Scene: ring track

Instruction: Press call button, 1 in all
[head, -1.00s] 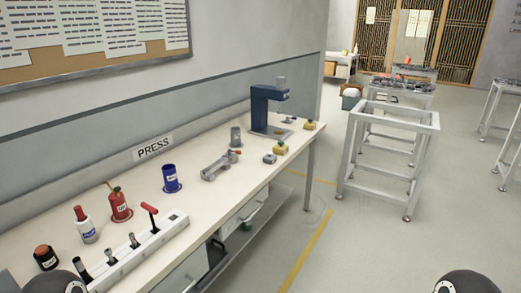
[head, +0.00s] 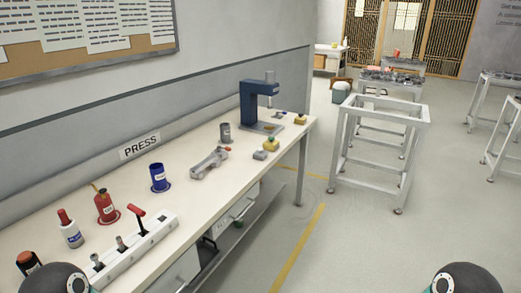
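Two small yellow boxes stand near the right end of the workbench and look like button boxes. The nearer yellow box (head: 271,145) has a greenish top. The farther yellow box (head: 300,119) has a dark or reddish top, too small to tell. I cannot tell which of them, if any, is the call button. Only rounded dark parts of my own arms show at the bottom left and bottom right corners. Neither gripper is in view.
The workbench (head: 118,245) runs along the left wall under a PRESS sign (head: 140,146). It carries a blue press (head: 254,105), a grey clamp-like tool (head: 209,163), and several bottles and cups. A white metal frame (head: 375,150) stands right. Floor between is clear.

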